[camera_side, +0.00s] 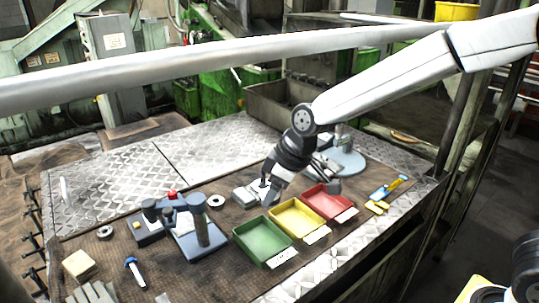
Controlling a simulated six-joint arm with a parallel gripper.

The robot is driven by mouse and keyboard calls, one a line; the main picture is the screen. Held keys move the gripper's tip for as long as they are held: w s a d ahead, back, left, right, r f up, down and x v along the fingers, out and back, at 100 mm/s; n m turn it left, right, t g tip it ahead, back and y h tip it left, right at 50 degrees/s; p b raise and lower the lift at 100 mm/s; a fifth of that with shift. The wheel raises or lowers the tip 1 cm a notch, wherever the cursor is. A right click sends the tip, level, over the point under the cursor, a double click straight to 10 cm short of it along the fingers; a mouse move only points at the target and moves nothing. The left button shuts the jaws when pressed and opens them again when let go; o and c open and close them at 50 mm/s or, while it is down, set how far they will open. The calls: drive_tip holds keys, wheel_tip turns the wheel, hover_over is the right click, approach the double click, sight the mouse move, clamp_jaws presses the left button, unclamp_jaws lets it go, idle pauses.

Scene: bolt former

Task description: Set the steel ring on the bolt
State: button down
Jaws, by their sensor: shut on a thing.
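My gripper (270,193) points down at the middle of the bench, just behind the coloured bins. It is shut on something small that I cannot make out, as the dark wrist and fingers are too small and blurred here. A pale grey block (244,197) sits just left of the fingers; I cannot tell whether they touch it. One steel-coloured ring (216,201) lies flat on the mat left of the block. Another ring (105,232) lies farther left. A blue-headed, bolt-like piece (134,272) with a pale shaft is at the front left.
Green (262,254), yellow (318,237) and red (345,216) bins line the front right. A blue-grey fixture with posts (202,232) stands left of them. A wooden block (79,265) is front left. A round-based stand (345,160) is behind my wrist. Back-left plates are clear.

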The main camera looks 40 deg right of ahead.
drive_tip(key=w+d+f+m+h, duration=0.1)
drive_tip(key=d+f+m, duration=0.2)
drive_tip(key=d, duration=0.4)
drive_tip(key=w+d+f+m+h, duration=0.1)
drive_tip(key=d+f+m+h, duration=0.1)
drive_tip(key=d+m, duration=0.3)
drive_tip(key=w+a+n+y, duration=0.1)
drive_tip(key=w+a+n, duration=0.25)
drive_tip(key=w, duration=0.75)
drive_tip(key=shift+w+d+r+n+g+y, duration=0.15)
drive_tip(key=shift+w+d+r+n+y, duration=0.15)
drive_tip(key=shift+w+r+n+y, duration=0.7)
drive_tip(key=shift+w+d+r+n+g, duration=0.3)
drive_tip(key=shift+r+n, duration=0.35)
drive_tip(key=shift+n, duration=1)
drive_tip(key=shift+w+d+r+n+g+y, duration=0.1)
drive_tip(key=shift+w+d+r+n+y, duration=0.35)
drive_tip(key=shift+r+n, duration=0.6)
drive_tip(key=shift+a+f+n, duration=0.1)
drive_tip(key=shift+f+n, duration=0.15)
drive_tip(key=shift+n, duration=0.1)
drive_tip(key=shift+f, duration=0.15)
drive_tip(key=shift+f, duration=1.7)
drive_tip(key=shift+f, duration=0.5)
